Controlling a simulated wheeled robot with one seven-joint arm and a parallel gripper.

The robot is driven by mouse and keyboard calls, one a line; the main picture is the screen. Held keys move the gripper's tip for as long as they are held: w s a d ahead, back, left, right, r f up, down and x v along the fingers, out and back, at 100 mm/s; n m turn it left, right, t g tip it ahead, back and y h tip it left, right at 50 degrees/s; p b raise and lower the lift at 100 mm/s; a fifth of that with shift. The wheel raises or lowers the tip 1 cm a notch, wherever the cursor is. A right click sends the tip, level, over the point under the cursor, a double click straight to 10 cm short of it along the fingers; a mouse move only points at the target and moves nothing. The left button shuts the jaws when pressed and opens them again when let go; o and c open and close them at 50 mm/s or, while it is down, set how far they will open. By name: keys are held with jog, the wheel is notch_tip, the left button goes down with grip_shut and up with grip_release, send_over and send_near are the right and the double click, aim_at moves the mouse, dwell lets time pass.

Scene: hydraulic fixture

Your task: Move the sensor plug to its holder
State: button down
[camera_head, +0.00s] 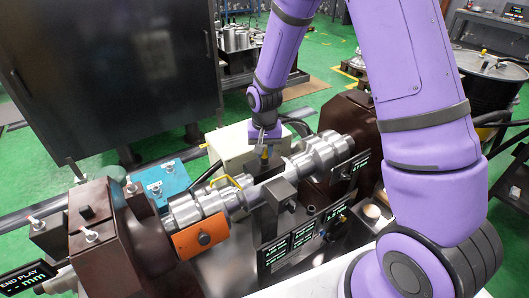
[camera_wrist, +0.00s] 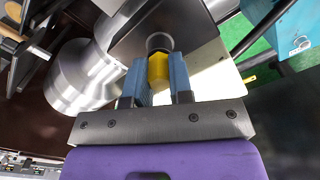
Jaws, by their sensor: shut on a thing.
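My gripper (camera_wrist: 160,62) has its two blue fingers shut on a yellow plug (camera_wrist: 158,72). The plug's dark round end (camera_wrist: 160,42) points away from the fingers, against a dark grey block (camera_wrist: 165,28). I cannot tell whether the plug touches that block. In the head view my gripper (camera_head: 264,142) points down between the cream box and the steel shaft, and a little yellow of the plug (camera_head: 265,154) shows under it. I cannot make out for certain which part is the holder.
A stepped steel shaft (camera_head: 322,154) lies between brown end blocks (camera_head: 95,215). A yellow bent piece (camera_head: 226,181) sits over it. A cream box (camera_head: 232,146) and a teal block (camera_head: 160,182) stand behind. Black display panels (camera_head: 303,235) and an orange block (camera_head: 200,239) are in front.

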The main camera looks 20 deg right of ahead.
jog(key=shift+r, duration=2.55)
